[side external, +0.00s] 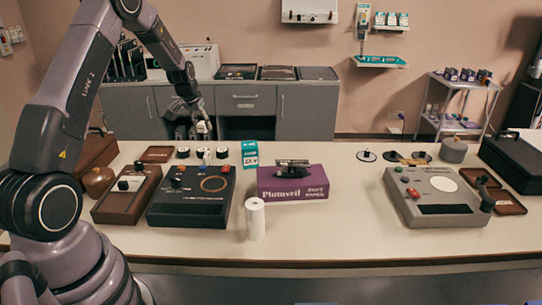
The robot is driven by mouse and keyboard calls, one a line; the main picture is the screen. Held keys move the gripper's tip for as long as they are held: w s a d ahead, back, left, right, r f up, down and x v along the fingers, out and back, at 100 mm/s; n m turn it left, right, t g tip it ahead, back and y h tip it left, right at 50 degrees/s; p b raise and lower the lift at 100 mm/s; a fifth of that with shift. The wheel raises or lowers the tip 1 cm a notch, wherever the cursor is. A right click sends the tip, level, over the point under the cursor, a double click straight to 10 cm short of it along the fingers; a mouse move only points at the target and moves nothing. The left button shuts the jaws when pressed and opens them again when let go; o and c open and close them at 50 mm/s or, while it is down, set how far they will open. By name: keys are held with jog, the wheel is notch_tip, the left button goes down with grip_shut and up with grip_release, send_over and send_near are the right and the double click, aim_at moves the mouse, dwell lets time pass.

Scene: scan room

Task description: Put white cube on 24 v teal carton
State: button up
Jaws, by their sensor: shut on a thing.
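My gripper (196,125) hangs above the back left part of the table, its fingers shut on a small white cube (204,127). The fingers partly hide the cube. The teal carton (250,150) stands at the back of the table, with a white label area low on its front. It is to the right of and lower in the picture than my gripper, clearly apart from it.
A purple box (292,184) with a dark object on top stands right of the carton. A white roll (255,219) stands in front. A black device (192,196) and small round items lie below my gripper.

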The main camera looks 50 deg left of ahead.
jog(key=w+d+r+m, duration=0.1)
jog(key=d+r, duration=0.4)
jog(key=d, duration=0.5)
send_over(251, 143)
jog(key=s, duration=0.2)
jog(key=f, duration=0.9)
jog(key=shift+w+d+f, duration=0.25)
jog(key=shift+f, duration=0.15)
jog(key=shift+w+f, duration=0.1)
jog(key=shift+f, duration=1.45)
jog(key=shift+f, duration=0.15)
jog(key=o, duration=0.9)
jog(key=shift+o, duration=0.2)
